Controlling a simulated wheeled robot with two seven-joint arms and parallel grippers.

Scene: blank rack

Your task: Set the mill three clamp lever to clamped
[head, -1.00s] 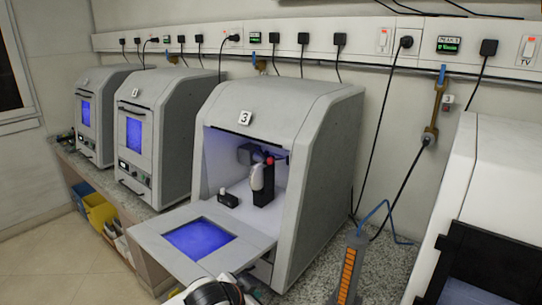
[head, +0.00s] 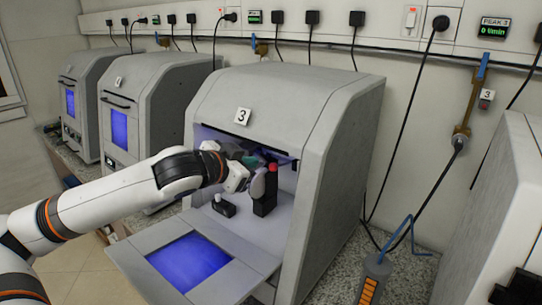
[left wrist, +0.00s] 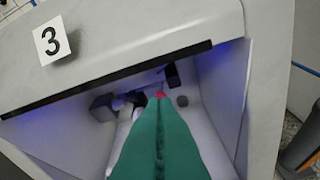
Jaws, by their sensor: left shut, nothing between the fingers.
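Mill three (head: 330,110) is a grey cabinet marked 3, with its front door (head: 137,247) folded down open. Inside, a black upright block (head: 264,203) stands on the white floor, with the clamp lever's red knob (head: 272,168) at its top. My left gripper (head: 250,162) reaches into the opening from the left. Its green fingers are shut and empty, just beside the knob. In the left wrist view the fingers (left wrist: 158,110) point at the red knob (left wrist: 160,95), which shows just past their tips. I cannot tell whether they touch. My right gripper is not in view.
A small dark part (head: 224,207) with a pale top sits on the mill's floor. The opening's upper edge runs close above my arm. Two closed mills (head: 160,80) stand to the left. A grey holder with orange marks (head: 372,280) is at the lower right.

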